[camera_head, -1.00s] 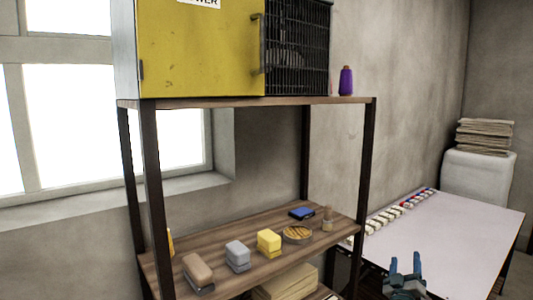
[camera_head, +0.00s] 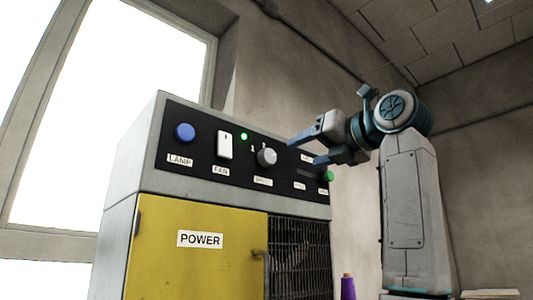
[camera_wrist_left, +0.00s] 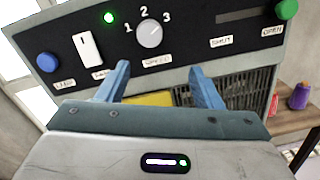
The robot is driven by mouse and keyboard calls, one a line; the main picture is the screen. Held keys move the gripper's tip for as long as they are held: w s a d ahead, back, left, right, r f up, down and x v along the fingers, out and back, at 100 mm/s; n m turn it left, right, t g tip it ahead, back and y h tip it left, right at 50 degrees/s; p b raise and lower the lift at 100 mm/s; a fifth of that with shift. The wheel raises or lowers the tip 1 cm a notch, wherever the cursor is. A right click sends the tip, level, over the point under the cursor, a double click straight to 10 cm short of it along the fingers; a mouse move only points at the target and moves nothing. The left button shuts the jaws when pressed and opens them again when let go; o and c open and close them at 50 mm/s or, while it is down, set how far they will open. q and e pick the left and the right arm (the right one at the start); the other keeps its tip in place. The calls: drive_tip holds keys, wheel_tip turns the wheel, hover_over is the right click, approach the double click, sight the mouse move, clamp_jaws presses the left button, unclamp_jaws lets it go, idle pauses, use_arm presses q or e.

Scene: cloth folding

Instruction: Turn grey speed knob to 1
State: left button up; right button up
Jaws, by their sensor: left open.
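The grey speed knob (camera_head: 267,156) is on the black control panel (camera_head: 172,146) of the cabinet, right of the fan switch. In the left wrist view the knob (camera_wrist_left: 149,33) has the numbers 1, 2 and 3 around its top. I cannot clearly tell which number its pointer faces. My left gripper (camera_head: 304,152) is raised in front of the panel, to the right of the knob in the head view. In the left wrist view the left gripper (camera_wrist_left: 158,68) is open and empty, its fingers apart below the knob and not touching it. My right gripper is not in view.
Left of the knob are a white fan switch (camera_head: 225,145), a blue lamp button (camera_head: 185,132) and a lit green light (camera_head: 244,136). A purple spool (camera_head: 348,287) stands beside the cabinet.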

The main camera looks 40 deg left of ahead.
sight(270, 156)
use_arm(q)
drive_tip(key=shift+t, duration=0.3)
drive_tip(key=a+p, duration=0.1)
drive_tip(key=a, duration=0.2)
drive_tip(key=a+r+p, duration=0.1)
drive_tip(key=a+p, duration=0.1)
drive_tip(key=a, duration=0.1)
drive_tip(key=a+r+p, duration=0.1)
drive_tip(key=a, duration=0.2)
drive_tip(key=shift+s+a+r+p, duration=0.1)
drive_tip(key=shift+s+a+p, duration=0.1)
drive_tip(key=shift+s+p, duration=0.1)
drive_tip(key=shift+w+a, duration=0.15)
drive_tip(key=shift+a, duration=0.35)
drive_tip(key=shift+w+d, duration=0.1)
drive_tip(key=c, duration=1)
